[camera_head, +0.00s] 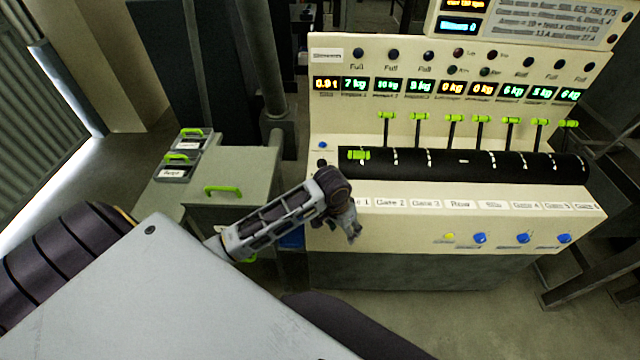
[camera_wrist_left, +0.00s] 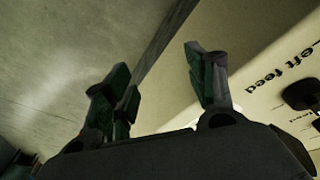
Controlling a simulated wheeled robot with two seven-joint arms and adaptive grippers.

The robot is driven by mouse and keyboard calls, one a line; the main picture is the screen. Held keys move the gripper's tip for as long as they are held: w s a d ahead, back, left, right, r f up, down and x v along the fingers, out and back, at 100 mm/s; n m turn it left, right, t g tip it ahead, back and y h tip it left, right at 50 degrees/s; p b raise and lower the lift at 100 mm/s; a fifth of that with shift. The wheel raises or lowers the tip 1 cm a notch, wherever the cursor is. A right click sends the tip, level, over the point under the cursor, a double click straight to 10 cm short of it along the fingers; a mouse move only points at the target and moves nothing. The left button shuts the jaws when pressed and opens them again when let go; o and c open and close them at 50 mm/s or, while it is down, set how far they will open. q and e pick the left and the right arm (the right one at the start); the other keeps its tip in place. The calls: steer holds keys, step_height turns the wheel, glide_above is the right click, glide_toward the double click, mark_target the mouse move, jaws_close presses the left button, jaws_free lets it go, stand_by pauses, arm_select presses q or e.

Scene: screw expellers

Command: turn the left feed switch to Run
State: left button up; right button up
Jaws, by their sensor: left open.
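The left wrist view shows a cream panel with the printed words "Left feed" (camera_wrist_left: 281,72) and a dark knob (camera_wrist_left: 302,95) beside them, cut by the right edge. Smaller print near the knob is too blurred to read, so its setting cannot be told. My left gripper (camera_wrist_left: 155,78) is open and empty, its two fingers apart and to the left of the label, not touching the knob. In the head view the gripper (camera_head: 352,230) is at the lower left front of the cream console (camera_head: 420,260). I cannot identify the feed switch surely there. My right gripper is not in view.
A row of green-handled levers (camera_head: 453,118) stands over a black drum (camera_head: 440,163); the leftmost handle is low. Blue knobs (camera_head: 480,238) and a yellow button (camera_head: 449,237) sit on the lower right front. A grey cabinet (camera_head: 240,170) stands left of the console.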

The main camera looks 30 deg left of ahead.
arm_select(q)
steer(key=shift+n+g+y, duration=0.5)
steer(key=shift+n, duration=0.2)
steer(key=w+a+r, duration=0.5)
steer(key=a+r, duration=0.1)
steer(key=r, duration=0.1)
steer(key=shift+w+a, duration=0.1)
steer(key=shift+w, duration=0.3)
steer(key=w+a+r+n+g, duration=0.1)
steer(key=w+a+r+n, duration=0.1)
steer(key=a+r, duration=0.6)
steer(key=shift+w+r+y+p, duration=0.3)
steer(key=shift+w+p, duration=0.1)
steer(key=shift+w, duration=0.25)
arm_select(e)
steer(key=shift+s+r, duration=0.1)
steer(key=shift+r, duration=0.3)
arm_select(q)
steer(key=shift+f, duration=0.1)
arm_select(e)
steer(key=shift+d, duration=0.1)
arm_select(q)
step_height(320, 180, down, 12)
steer(key=shift+f+p, duration=0.1)
steer(key=shift+p, duration=0.75)
steer(key=shift+f, duration=0.7)
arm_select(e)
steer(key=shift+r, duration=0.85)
arm_select(q)
steer(key=shift+c, duration=0.3)
